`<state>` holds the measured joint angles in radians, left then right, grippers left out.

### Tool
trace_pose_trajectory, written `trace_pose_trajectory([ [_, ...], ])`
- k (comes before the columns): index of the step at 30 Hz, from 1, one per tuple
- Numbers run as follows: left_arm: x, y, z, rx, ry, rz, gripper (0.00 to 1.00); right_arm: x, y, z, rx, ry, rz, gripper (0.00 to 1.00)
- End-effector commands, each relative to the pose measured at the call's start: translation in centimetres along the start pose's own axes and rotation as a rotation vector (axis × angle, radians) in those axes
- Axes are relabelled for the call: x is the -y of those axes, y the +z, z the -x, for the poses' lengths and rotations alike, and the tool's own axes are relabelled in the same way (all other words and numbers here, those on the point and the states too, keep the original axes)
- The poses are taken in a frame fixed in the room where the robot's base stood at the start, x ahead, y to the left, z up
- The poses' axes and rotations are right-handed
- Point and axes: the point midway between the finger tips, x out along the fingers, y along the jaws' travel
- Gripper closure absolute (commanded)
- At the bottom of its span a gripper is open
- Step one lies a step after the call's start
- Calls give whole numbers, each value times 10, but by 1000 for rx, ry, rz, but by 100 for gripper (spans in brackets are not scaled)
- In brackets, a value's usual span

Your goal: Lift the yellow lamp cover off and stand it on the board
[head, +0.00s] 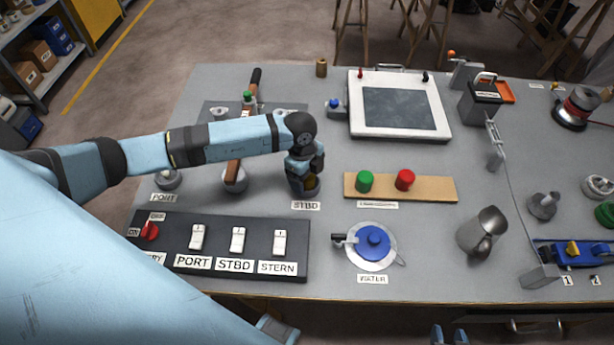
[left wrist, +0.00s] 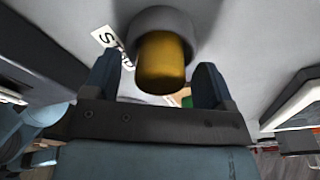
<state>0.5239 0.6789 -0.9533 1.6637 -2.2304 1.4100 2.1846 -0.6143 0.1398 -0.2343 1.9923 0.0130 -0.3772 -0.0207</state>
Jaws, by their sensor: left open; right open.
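The yellow lamp cover (left wrist: 162,65) sits in a grey round base (left wrist: 178,20) beside the STBD label (head: 306,205). In the head view only a little of the cover (head: 311,183) shows under my left gripper (head: 306,178). In the left wrist view my left gripper (left wrist: 156,82) is open, with one finger on each side of the cover and gaps visible. The wooden board (head: 432,188) lies to the right, with a green cover (head: 365,181) and a red cover (head: 404,180) upright on it. My right gripper (head: 450,335) shows partly at the bottom edge, open and empty.
A white-framed panel (head: 440,125) lies behind the board. A metal jug (head: 482,230) stands right of the teapot. The board's right end is bare.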

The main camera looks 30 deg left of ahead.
Motion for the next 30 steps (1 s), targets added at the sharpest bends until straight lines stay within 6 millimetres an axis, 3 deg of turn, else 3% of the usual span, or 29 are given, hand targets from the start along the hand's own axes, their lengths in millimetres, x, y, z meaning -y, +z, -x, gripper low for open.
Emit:
trace_pose_trajectory([
  [5,0,0,0,0,0,0,22,1,0,0,-1,-2,0,57],
  [8,0,0,0,0,0,0,40,1,-1,0,-1,-2,0,57],
  [12,0,0,0,0,0,0,73,1,-1,0,-2,-2,0,57],
  [13,0,0,0,0,0,0,75,1,-1,0,-2,-2,0,57],
  [24,0,0,2,0,-1,0,75,0,-1,0,-2,-1,0,57],
  [30,1,-1,16,0,-2,-1,75,0,-1,0,-2,0,0,57],
])
